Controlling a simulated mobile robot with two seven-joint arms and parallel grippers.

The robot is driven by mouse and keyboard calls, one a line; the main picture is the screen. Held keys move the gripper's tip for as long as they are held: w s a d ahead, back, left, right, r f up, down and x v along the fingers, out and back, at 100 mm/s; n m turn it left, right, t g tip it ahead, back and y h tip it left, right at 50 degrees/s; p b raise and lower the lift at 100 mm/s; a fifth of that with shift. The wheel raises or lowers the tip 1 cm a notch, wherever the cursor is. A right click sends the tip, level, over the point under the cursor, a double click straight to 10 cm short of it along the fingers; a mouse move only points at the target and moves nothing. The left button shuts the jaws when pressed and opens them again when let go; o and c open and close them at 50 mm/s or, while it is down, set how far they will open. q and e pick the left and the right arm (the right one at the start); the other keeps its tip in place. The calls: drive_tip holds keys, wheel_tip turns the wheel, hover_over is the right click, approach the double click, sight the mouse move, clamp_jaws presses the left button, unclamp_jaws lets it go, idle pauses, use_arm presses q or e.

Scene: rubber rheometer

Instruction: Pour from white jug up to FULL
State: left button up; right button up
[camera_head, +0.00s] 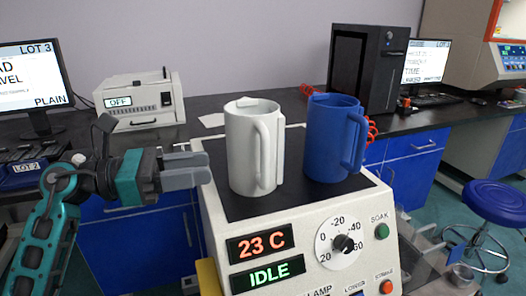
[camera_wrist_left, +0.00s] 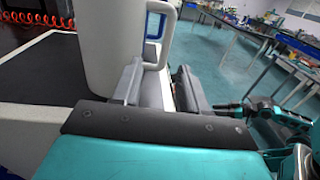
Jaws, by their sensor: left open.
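The white jug (camera_head: 245,150) stands upright on the black top of the instrument, its handle (camera_head: 266,150) toward the front right. The blue jug (camera_head: 328,140) stands upright to its right, apart from it. My left gripper (camera_head: 211,171) is open, just left of the white jug and level with its lower half; a small gap seems to show. In the left wrist view, the white jug's body (camera_wrist_left: 100,45) and handle (camera_wrist_left: 166,50) show just past the fingers, with nothing gripped. My right gripper seems to show small at the right there, its jaws unclear. No FULL mark or jug contents are visible.
The instrument (camera_head: 305,255) reads 23 C and IDLE, with a dial and buttons in front. Red coiled hose (camera_head: 371,130) lies behind the blue jug. A white box marked OFF (camera_head: 140,103) and a black cabinet (camera_head: 365,65) stand on the dark bench behind. A blue stool (camera_head: 497,200) is at right.

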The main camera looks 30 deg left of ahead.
sight(265, 182)
use_arm(q)
drive_tip(key=x, duration=0.5)
drive_tip(key=shift+d+r+p, duration=0.15)
drive_tip(key=shift+d+p, duration=0.2)
drive_tip(key=shift+s+d+f+p+x, duration=0.1)
drive_tip(key=shift+f+p+x, duration=0.1)
drive_tip(key=shift+x, duration=1.4)
drive_tip(key=shift+s+d+f+p+x, duration=0.1)
drive_tip(key=shift+s+d+p+x, duration=0.05)
drive_tip(key=shift+x, duration=1.4)
clamp_jaws()
drive_tip(key=shift+r, duration=0.25)
